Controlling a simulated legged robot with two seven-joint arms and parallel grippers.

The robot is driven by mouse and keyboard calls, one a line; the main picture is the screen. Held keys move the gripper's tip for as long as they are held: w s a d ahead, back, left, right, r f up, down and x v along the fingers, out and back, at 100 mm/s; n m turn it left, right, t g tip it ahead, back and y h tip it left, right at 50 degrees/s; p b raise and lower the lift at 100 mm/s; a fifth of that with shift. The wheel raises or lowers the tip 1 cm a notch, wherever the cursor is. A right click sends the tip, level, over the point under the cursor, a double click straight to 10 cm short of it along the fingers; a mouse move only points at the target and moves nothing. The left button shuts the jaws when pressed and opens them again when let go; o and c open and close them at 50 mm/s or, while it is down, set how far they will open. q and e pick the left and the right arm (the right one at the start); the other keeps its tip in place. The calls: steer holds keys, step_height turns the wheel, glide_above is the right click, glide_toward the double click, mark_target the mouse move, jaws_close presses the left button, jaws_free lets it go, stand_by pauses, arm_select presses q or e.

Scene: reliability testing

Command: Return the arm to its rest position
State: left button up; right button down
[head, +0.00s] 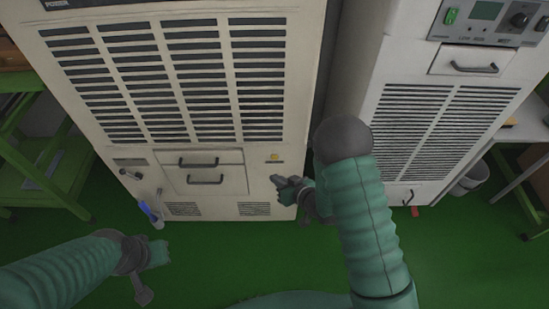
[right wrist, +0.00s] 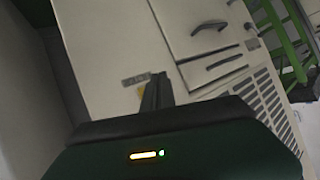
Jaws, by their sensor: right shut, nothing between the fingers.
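My right arm reaches in from the lower right in a green sleeve. My right gripper (head: 277,181) is shut and empty, in front of the lower right part of a beige cabinet. In the right wrist view the shut fingers (right wrist: 157,90) point up at the cabinet front, below a small grey plate and a yellow spot. My left arm comes in from the lower left, low over the green floor. My left gripper (head: 157,253) shows small at its end; whether it is open or shut is unclear.
The beige cabinet (head: 150,158) has vents and two drawers with dark handles. A white cabinet (head: 395,150) stands to the right. Green shelving (head: 28,168) is at left, a bin (head: 471,177) at right. The green floor (head: 215,255) in front is clear.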

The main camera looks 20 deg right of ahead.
steer(key=s+d+r+m+g+h, duration=0.1)
steer(key=s+d+r+g+h, duration=0.3)
steer(key=s+d+r, duration=0.15)
steer(key=s+a+r+g, duration=0.1)
steer(key=s+r+g, duration=0.15)
steer(key=s, duration=0.55)
steer(key=s+a+r+g, duration=0.2)
steer(key=s+r, duration=0.1)
steer(key=s, duration=0.4)
step_height(320, 180, up, 16)
steer(key=p, duration=1.7)
steer(key=shift+w+d+r+m+h, duration=0.15)
steer(key=shift+d+r+m+h, duration=0.1)
steer(key=shift+m+h, duration=0.05)
